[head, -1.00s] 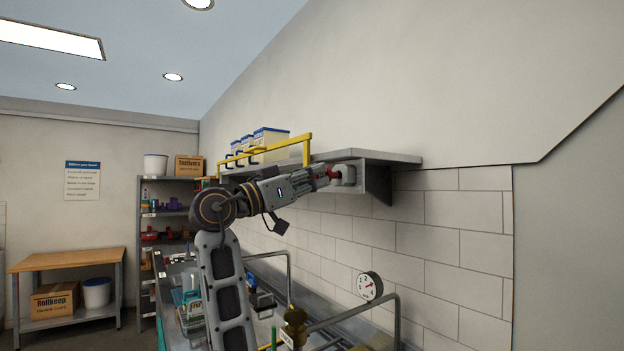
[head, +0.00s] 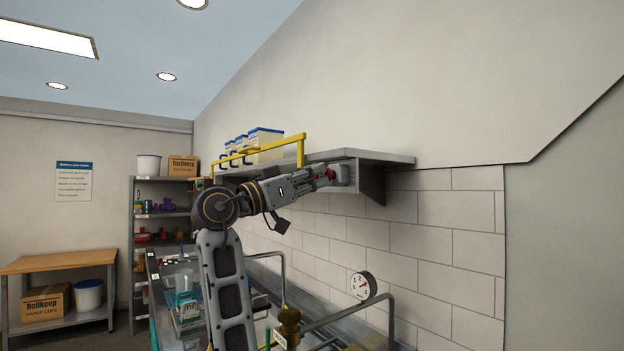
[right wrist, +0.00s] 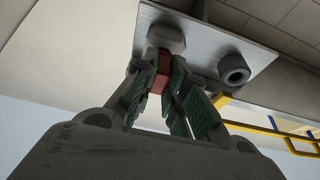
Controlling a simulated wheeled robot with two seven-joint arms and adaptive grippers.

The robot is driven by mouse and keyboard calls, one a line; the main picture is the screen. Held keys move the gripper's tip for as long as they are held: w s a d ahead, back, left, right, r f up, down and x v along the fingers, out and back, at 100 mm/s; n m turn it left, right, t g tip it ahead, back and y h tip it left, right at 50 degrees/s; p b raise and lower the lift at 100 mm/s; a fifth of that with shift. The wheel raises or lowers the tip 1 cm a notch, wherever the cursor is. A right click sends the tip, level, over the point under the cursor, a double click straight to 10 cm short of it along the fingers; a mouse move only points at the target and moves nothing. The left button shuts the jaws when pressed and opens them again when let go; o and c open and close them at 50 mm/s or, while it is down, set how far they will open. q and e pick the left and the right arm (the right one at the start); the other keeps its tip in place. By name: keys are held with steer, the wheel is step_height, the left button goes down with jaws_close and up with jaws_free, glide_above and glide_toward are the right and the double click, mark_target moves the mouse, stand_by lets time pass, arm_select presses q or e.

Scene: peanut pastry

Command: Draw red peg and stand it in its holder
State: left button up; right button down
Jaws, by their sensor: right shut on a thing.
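The red peg (right wrist: 160,78) is between the green-padded fingers of my right gripper (right wrist: 163,88), which is shut on it. The peg's far end meets a grey, many-sided fitting (right wrist: 166,36) on a pale plate. I cannot tell how deep the peg sits in it. A dark round ring with a hollow centre (right wrist: 234,68) is on the same plate, to the right and apart from the peg. I cannot tell which of these is the peg's holder. In the head view, my right gripper (head: 322,180) is at the shelf's near end, with red showing at its tip. My left gripper is not in view.
The wall shelf (head: 385,159) has a yellow rail (head: 301,152) and several blue-lidded tubs (head: 265,137) above my right arm. Below are a round gauge (head: 361,285), grey tube rails (head: 360,309) and a brass-coloured fitting (head: 289,325). The wall right of the shelf is bare.

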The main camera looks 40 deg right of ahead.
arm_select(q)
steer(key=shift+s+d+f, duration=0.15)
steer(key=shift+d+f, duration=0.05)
arm_select(e)
steer(key=shift+s+d, duration=0.15)
steer(key=shift+d, duration=0.7)
steer(key=c, duration=1.4)
jaws_free()
steer(key=shift+d, duration=0.15)
steer(key=shift+o, duration=0.2)
steer(key=shift+a+f, duration=0.1)
steer(key=shift+a, duration=0.4)
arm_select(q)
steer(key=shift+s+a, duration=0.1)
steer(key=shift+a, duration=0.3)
arm_select(e)
steer(key=v, duration=0.7)
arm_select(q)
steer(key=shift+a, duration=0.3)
